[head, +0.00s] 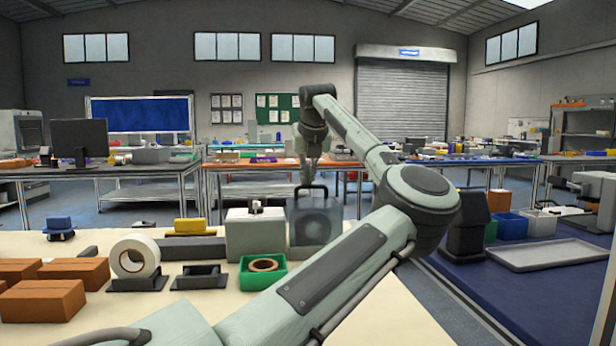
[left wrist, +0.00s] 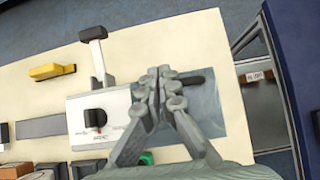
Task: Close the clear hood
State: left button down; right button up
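The clear hood (head: 313,224) is a grey see-through box shape with a dark handle (head: 312,188) on top. It stands against the right side of a white machine (head: 256,238) on the cream table. In the left wrist view the hood (left wrist: 207,107) shows from above, with its dark handle (left wrist: 192,80) partly hidden behind my fingers. My left gripper (head: 308,178) is directly over the hood at the handle. In the left wrist view its fingertips (left wrist: 164,72) come together and look shut; whether they touch the handle is unclear. My right gripper is out of view.
A green tray with a tape ring (head: 263,272), a white tape roll (head: 135,257) and brown boxes (head: 43,300) stand left of my arm. A yellow block (left wrist: 52,71) lies behind the machine. A blue table with a grey tray (head: 545,254) is at right.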

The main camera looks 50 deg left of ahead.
pick_arm(q)
jog(key=v, duration=1.2)
